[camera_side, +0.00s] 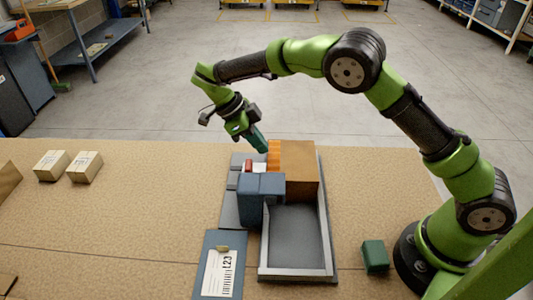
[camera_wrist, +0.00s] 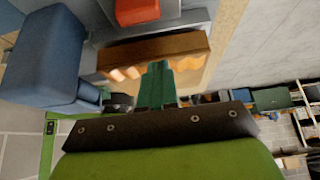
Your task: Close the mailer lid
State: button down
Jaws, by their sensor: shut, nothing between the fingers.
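A brown cardboard piece (camera_side: 302,165), which looks like the mailer, sits at the back of a grey tray; an orange ribbed strip runs along its left side. I cannot clearly tell lid from body. In the wrist view its brown edge (camera_wrist: 150,48) with paler tabs spans the upper middle. My gripper (camera_side: 262,148) is shut and empty, its teal fingers pointing down beside the mailer's back left corner. In the wrist view the fingers (camera_wrist: 156,80) overlap the tabbed edge; I cannot tell whether they touch it.
A blue block (camera_side: 260,190) stands just left of the mailer. The grey tray (camera_side: 328,235) has an empty front part. A labelled blue folder (camera_side: 208,260) lies front left, a green block (camera_side: 375,255) right, two small cartons (camera_side: 85,167) far left. The table between is clear.

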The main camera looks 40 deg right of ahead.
jog(key=v, duration=0.7)
jog(key=s+d+r+n+t+y, duration=0.2)
jog(key=s+d+r+n+t, duration=0.1)
jog(key=s+n, duration=0.4)
jog(key=s+d+r+n+t+y, duration=0.2)
jog(key=s+d+r+n+t, duration=0.1)
jog(key=s+n, duration=0.5)
jog(key=s+d+r+n+t+y, duration=0.2)
jog(key=s+n+t, duration=0.3)
jog(key=s+n, duration=0.3)
jog(key=shift+s+d+r+t, duration=0.25)
jog(key=shift+d+r, duration=0.2)
jog(key=shift+r, duration=0.25)
